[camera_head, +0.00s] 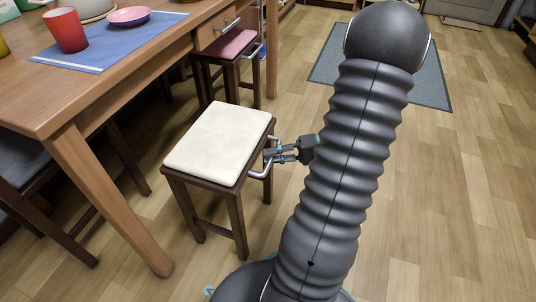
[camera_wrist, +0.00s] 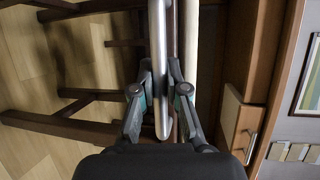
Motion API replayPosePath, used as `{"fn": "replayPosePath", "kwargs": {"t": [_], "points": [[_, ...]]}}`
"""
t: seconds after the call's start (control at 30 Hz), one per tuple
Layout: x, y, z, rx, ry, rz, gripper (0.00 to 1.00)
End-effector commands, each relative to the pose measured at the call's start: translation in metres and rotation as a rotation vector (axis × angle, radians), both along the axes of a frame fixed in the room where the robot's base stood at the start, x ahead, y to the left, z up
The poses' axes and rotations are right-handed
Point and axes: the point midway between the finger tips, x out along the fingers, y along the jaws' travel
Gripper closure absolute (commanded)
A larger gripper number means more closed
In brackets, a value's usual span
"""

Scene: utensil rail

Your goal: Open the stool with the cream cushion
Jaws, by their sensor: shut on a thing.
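The stool with the cream cushion (camera_head: 218,142) stands upright on dark wooden legs beside the table, its seat clear of the table top. A curved metal handle (camera_head: 263,172) is on its right side. My gripper (camera_head: 273,155) reaches in from the right and is shut on this handle. In the wrist view, the handle (camera_wrist: 164,110) runs between my two fingers, with the pale edge of the cushion (camera_wrist: 190,45) just to its right. The fingers partly hide the handle.
The wooden table (camera_head: 130,70) holds a blue mat (camera_head: 110,42), a red cup (camera_head: 66,30) and a pink bowl (camera_head: 128,16). A pink-cushioned stool (camera_head: 229,46) stands behind, and a grey-cushioned seat (camera_head: 22,160) is at left. Open floor and a grey rug (camera_head: 430,88) lie right.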

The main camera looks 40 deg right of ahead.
Motion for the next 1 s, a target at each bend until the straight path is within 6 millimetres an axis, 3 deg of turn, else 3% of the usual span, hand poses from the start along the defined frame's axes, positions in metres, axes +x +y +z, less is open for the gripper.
{"fn": "replayPosePath", "kwargs": {"t": [0.17,0.2,0.3,0.67,1.0], "points": [[0.0,0.001,-0.001,0.0,0.002,0.002,1.0],[0.0,0.001,-0.001,0.0,0.002,0.002,0.82],[0.0,0.0,-0.001,0.0,0.002,0.002,0.61],[-0.002,-0.003,0.0,-0.002,0.0,-0.001,0.61],[-0.033,-0.047,0.01,-0.002,-0.001,-0.005,0.61]]}}
